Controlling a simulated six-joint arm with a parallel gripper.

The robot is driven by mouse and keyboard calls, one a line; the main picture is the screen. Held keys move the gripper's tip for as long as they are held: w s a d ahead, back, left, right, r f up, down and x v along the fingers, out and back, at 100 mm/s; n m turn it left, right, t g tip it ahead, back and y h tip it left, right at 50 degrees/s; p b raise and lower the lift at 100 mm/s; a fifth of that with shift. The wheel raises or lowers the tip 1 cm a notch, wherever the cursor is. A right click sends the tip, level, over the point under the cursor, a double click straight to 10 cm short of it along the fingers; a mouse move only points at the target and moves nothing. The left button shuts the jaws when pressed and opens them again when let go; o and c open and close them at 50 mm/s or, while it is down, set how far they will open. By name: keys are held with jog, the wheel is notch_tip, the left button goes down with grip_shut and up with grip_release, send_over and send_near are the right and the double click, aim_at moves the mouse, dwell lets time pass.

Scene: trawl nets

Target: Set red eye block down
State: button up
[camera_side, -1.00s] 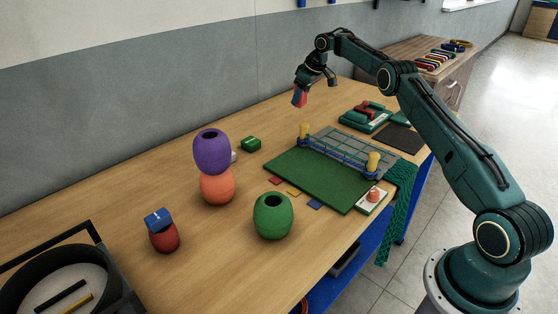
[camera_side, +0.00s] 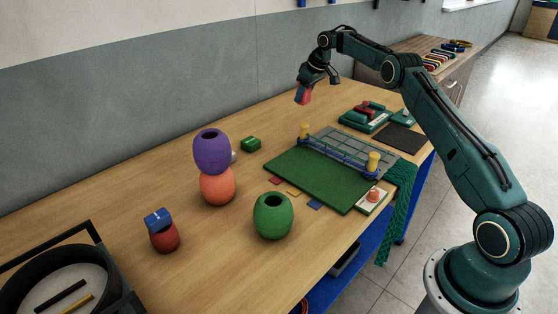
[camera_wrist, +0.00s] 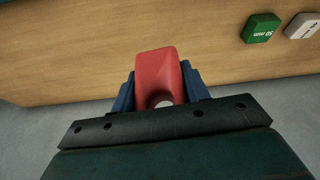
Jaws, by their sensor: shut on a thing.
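The red eye block (camera_side: 304,94) is held in my gripper (camera_side: 306,89), above the far part of the wooden table. In the wrist view the block (camera_wrist: 158,72) sits between the two blue fingers of my gripper (camera_wrist: 160,92), which are shut on its sides. A light round spot, perhaps its eye hole, shows at its near end. Bare table lies beyond it, and the block looks clear of the surface. Its underside is hidden.
A green 50 mm block (camera_wrist: 261,27) and a white block (camera_wrist: 303,25) lie at the upper right of the wrist view. In the side view a green mat (camera_side: 310,180) with a net frame, stacked purple (camera_side: 212,150) and orange floats, and a green tray (camera_side: 364,120) stand on the table (camera_side: 120,205).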

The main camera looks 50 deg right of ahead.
jog(key=s+d+r+m+g+h, duration=0.15)
jog(key=s+d+r+m, duration=0.25)
jog(key=s+d+m, duration=0.5)
jog(key=s+d+r+m+g+h, duration=0.1)
jog(key=s+d+r+m+h, duration=0.3)
jog(key=s, duration=0.9)
jog(key=s+d+r+m+g, duration=0.2)
jog(key=s+m, duration=0.4)
jog(key=s, duration=0.6)
jog(key=f, duration=2)
jog(key=shift+w+d, duration=0.15)
jog(key=shift+d, duration=0.05)
jog(key=shift+y, duration=0.25)
jog(key=o, duration=1.1)
jog(key=shift+f, duration=0.1)
jog(key=shift+c, duration=0.2)
jog(key=v, duration=1.2)
